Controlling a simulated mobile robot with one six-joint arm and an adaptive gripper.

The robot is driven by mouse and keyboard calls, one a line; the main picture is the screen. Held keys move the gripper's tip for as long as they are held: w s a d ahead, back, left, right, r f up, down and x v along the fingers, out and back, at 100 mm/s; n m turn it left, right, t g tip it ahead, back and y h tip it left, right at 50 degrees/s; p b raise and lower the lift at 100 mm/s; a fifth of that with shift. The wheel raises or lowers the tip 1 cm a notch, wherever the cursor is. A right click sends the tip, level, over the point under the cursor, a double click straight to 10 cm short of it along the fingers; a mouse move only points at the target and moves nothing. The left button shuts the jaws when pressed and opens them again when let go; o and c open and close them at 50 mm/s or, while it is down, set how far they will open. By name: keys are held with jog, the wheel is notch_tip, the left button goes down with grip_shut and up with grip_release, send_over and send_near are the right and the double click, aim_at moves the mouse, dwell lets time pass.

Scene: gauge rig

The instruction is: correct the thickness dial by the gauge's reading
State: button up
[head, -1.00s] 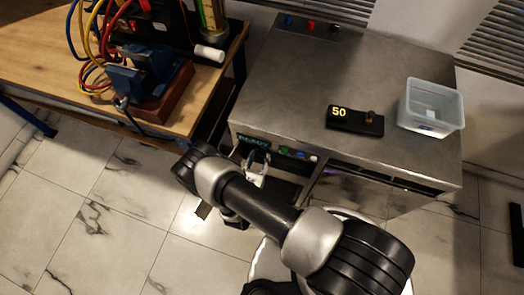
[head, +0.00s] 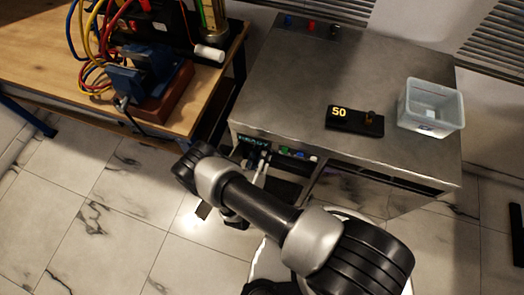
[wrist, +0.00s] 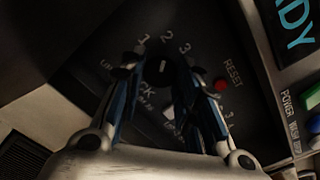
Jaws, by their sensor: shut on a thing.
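The thickness dial (wrist: 158,68) is a dark knob on the black panel, with 1, 2 and 3 printed around it and a partly hidden label below. My gripper (wrist: 160,72) is shut on this knob, one finger on each side. The fingers hide part of the label and scale. In the head view my gripper (head: 262,166) is at the cabinet front, and the knob is hidden there. A small black box reading a yellow 50 (head: 339,113), seemingly the gauge, lies on the cabinet top with a brass-coloured piece on it.
A red RESET button (wrist: 221,86) is right of the dial. A cyan display (wrist: 293,22), seemingly READY, and a green button (wrist: 312,96) are farther right. A clear bin (head: 443,127) stands on the cabinet (head: 290,80). A blue vise (head: 140,82) is on the wooden bench (head: 35,45).

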dwell(0.4)
jog(key=o, duration=1.1)
jog(key=v, duration=1.2)
